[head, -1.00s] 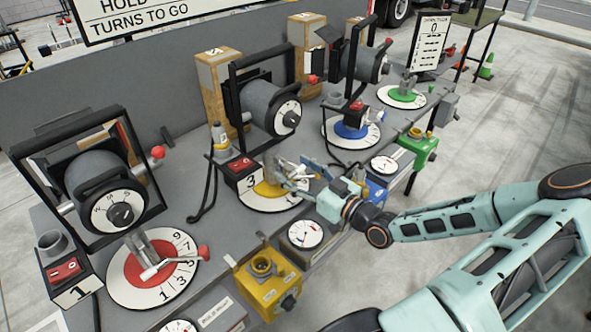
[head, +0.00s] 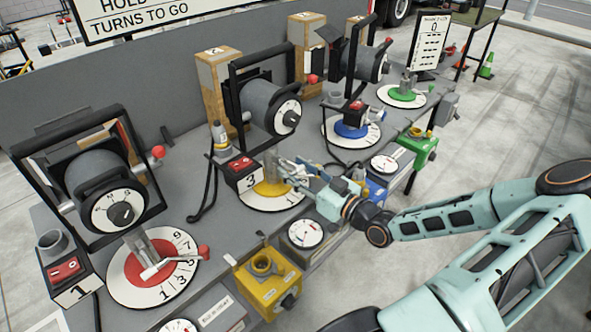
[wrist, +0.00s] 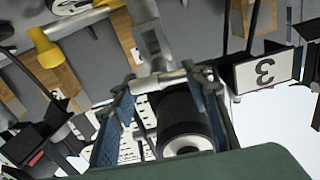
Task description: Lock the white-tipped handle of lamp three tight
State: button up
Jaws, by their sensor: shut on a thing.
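Lamp three's base has a yellow disc (head: 268,188) on a white numbered dial (head: 262,203), beside a box marked 3 (head: 243,176). A grey metal post (head: 271,165) stands on the disc. My gripper (head: 291,172) is at this post, over the right part of the dial. In the wrist view, my gripper (wrist: 163,118) has its blue-padded fingers on either side of a black grip with a white end (wrist: 188,142). The grip joins a silver cross bar (wrist: 165,80) on the post. In the head view my fingers mostly hide the grip.
The lamp three housing (head: 270,106) stands behind in a black yoke. The lamp one dial (head: 150,270) with a red-knobbed lever is at left; the blue-disc dial (head: 350,130) is at right. A round gauge (head: 305,233) and a yellow box (head: 268,283) line the bench's front edge.

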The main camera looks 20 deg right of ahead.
jog(key=m, duration=0.3)
jog(key=shift+r+m+p, duration=0.1)
jog(key=shift+m+p, duration=0.2)
jog(key=shift+p, duration=0.1)
jog(key=m+p, duration=0.1)
jog(key=m, duration=0.3)
jog(key=shift+w+d+m, duration=0.1)
jog(key=shift+d+m, duration=0.05)
jog(key=shift+m, duration=0.15)
jog(key=m+p, duration=0.1)
jog(key=m, duration=0.2)
jog(key=shift+m, duration=0.3)
jog(key=m, duration=0.3)
jog(key=m+p, duration=0.1)
jog(key=shift+f+m, duration=0.25)
jog(key=shift+m, duration=0.05)
jog(key=m+p, duration=0.1)
jog(key=m, duration=0.3)
jog(key=shift+f+m, duration=0.1)
jog(key=shift+m, duration=0.2)
jog(key=m, duration=0.3)
jog(key=shift+f+m+p, duration=0.1)
jog(key=shift+m+p, duration=0.2)
jog(key=shift+p, duration=0.1)
jog(key=m, duration=0.4)
jog(key=shift+f+m+p, duration=0.1)
jog(key=shift+m+p, duration=0.2)
jog(key=shift+p, duration=0.05)
jog(key=shift+m, duration=1.8)
